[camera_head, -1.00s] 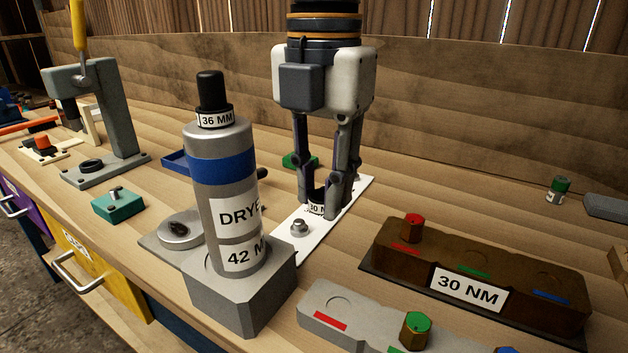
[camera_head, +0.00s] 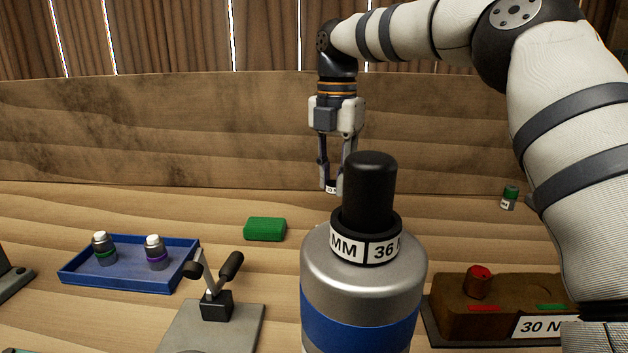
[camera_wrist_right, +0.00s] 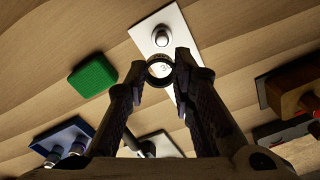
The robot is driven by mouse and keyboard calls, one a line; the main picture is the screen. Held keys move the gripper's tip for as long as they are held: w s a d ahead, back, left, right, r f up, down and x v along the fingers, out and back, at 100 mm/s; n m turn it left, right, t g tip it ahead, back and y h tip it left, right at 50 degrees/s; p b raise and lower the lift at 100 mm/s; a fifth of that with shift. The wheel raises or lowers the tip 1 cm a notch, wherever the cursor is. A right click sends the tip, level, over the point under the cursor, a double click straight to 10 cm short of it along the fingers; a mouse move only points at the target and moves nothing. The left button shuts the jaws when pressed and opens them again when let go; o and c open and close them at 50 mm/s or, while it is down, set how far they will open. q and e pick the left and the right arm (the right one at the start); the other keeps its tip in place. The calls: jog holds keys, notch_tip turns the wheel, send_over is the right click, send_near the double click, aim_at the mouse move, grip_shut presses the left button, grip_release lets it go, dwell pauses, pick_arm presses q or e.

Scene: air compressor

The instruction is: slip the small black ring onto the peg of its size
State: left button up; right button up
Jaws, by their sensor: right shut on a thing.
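My right gripper (camera_head: 334,178) is shut on a small black ring (camera_head: 331,188) with a white label, near the backboard in the head view. In the right wrist view the ring (camera_wrist_right: 160,84) sits between the fingertips (camera_wrist_right: 160,71), clear of the table. Beyond it lies a white plate (camera_wrist_right: 143,32) with a short metal peg (camera_wrist_right: 162,37). A grey and blue cylinder (camera_head: 362,275) stands in front in the head view. Its black peg (camera_head: 370,185) has a black ring labelled 36 MM (camera_head: 366,245) around its base. My left gripper is not in view.
A green block (camera_head: 265,229) and a blue tray (camera_head: 120,284) with small bottles lie left. A toggle clamp (camera_head: 216,300) stands nearby. A brown 30 NM block (camera_head: 450,318) is right, below my right arm. A green-capped bottle (camera_head: 509,198) stands at the back.

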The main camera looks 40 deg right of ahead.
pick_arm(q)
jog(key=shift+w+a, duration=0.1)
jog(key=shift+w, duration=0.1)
pick_arm(e)
jog(key=shift+d, duration=0.4)
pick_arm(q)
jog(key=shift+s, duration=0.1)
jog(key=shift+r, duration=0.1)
pick_arm(e)
jog(key=shift+s, duration=0.1)
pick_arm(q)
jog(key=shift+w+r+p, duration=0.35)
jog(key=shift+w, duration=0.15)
pick_arm(e)
jog(key=shift+f, duration=2.95)
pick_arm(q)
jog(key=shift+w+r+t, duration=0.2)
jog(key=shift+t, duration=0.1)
pick_arm(e)
jog(key=shift+f, duration=1.25)
